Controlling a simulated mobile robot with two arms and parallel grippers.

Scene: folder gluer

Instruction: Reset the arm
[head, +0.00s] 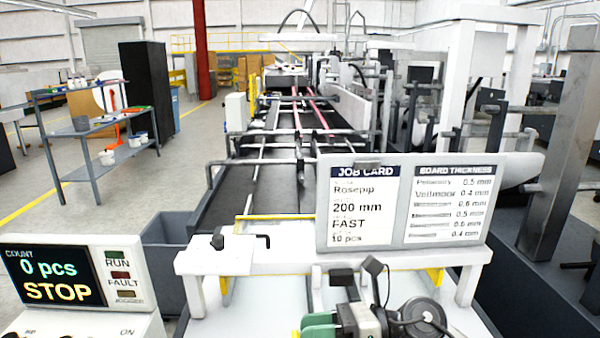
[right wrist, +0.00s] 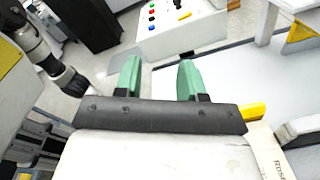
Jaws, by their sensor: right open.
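My right gripper (head: 312,325) is at the bottom centre of the head view, in front of the white feeder frame and below the job card board. Its green fingers point left there, and the lower part is cut off by the picture edge. In the right wrist view the green fingers of the right gripper (right wrist: 158,78) stand apart with nothing between them. The dark bar behind them crosses the lower middle. My left gripper is not in view.
The job card board (head: 403,207) stands on a white crossbar (head: 400,258). A control panel (head: 75,275) reading "0 pcs STOP" is at the lower left; a white button panel (right wrist: 190,28) shows in the wrist view. A grey bin (head: 170,262) stands beside the long machine.

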